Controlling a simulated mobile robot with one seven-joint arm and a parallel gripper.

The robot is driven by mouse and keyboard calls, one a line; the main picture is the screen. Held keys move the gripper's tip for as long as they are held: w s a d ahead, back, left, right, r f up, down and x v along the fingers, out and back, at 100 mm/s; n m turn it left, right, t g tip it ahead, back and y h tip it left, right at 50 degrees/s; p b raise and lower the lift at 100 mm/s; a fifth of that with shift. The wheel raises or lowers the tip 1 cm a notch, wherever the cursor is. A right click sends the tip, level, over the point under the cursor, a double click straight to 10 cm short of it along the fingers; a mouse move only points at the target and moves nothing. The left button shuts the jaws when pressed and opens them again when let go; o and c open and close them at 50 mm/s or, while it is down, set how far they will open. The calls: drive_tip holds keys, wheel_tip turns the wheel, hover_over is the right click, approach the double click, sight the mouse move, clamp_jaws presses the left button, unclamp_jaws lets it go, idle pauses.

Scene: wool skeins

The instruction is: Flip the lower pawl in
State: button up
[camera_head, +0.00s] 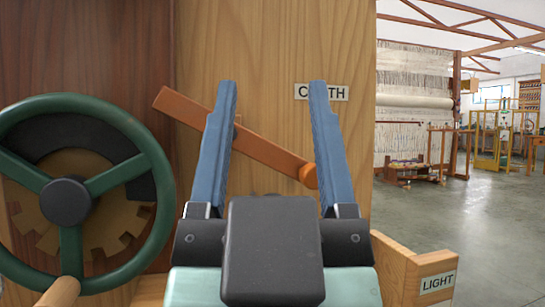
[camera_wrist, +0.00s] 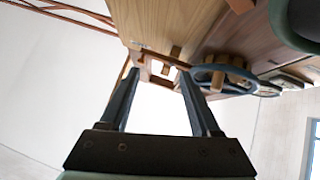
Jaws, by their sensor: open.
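My gripper (camera_head: 273,85) is open, its two blue fingers pointing up in front of a wooden panel. In the head view, an orange-brown wooden bar (camera_head: 262,150) with a rounded lower right end slants down to the right behind the fingers. I cannot tell whether it touches them, or whether it is a pawl. A brown toothed wheel (camera_head: 100,235) sits behind a green handwheel (camera_head: 158,180) at left. No lower pawl can be made out clearly. In the wrist view my gripper (camera_wrist: 158,73) is also open, with nothing seen held between the fingers.
A partly covered label (camera_head: 341,93) on the panel shows "C" and "TH". A wooden box (camera_head: 395,265) labelled "LIGHT" stands at lower right. The handwheel's wooden knob (camera_head: 60,292) juts toward me at lower left. Open grey floor (camera_head: 500,230) lies to the right.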

drive_tip(key=shift+w, duration=0.15)
drive_tip(key=shift+c, duration=1.2)
drive_tip(key=w+h+p, duration=0.1)
drive_tip(key=w+f+g+h+p, duration=0.1)
drive_tip(key=w+d+f+g+h+p, duration=0.1)
drive_tip(key=shift+w+f+h+p, duration=0.1)
drive_tip(key=shift+w+h+p, duration=0.2)
drive_tip(key=shift+w, duration=0.05)
clamp_jaws()
drive_tip(key=w+d+f+n+g+h+p, duration=0.1)
drive_tip(key=w+f+n+g+h+p, duration=0.25)
drive_tip(key=f+n+p, duration=0.2)
drive_tip(key=s+a+f+n+p, duration=0.4)
drive_tip(key=f+n+p, duration=0.4)
drive_tip(key=n, duration=0.6)
drive_tip(key=shift+s+a+f+g+p, duration=0.15)
drive_tip(key=shift+s+a+g+p, duration=0.15)
drive_tip(key=shift+a+p, duration=0.65)
drive_tip(key=shift+w+d+n, duration=0.1)
drive_tip(key=shift+d+n, duration=0.15)
